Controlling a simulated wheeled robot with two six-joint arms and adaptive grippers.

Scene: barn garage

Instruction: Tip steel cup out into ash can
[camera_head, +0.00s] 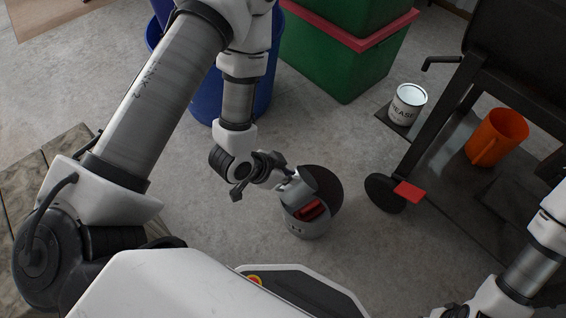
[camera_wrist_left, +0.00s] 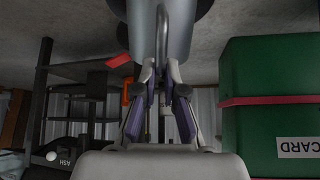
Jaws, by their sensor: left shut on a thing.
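The steel cup (camera_head: 297,187) is held tilted over the ash can. My left gripper (camera_head: 274,174) is shut on its handle. In the left wrist view the grey cup (camera_wrist_left: 160,38) hangs at the top centre, with its handle between the left gripper's fingers (camera_wrist_left: 161,84). The ash can (camera_head: 305,228) is a small grey round bin on the concrete floor, with a dark round mouth. Something red shows at its mouth, partly hidden by the cup. I cannot see what is inside the cup. My right forearm shows at the lower right, but its gripper is out of view.
A dark wheeled cart (camera_head: 436,133) stands at the right, with an orange mug (camera_head: 497,137) on its lower shelf. A white grease tin (camera_head: 408,103) stands beside it. A green bin (camera_head: 338,62) with a red rim and a blue barrel (camera_head: 264,88) stand behind.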

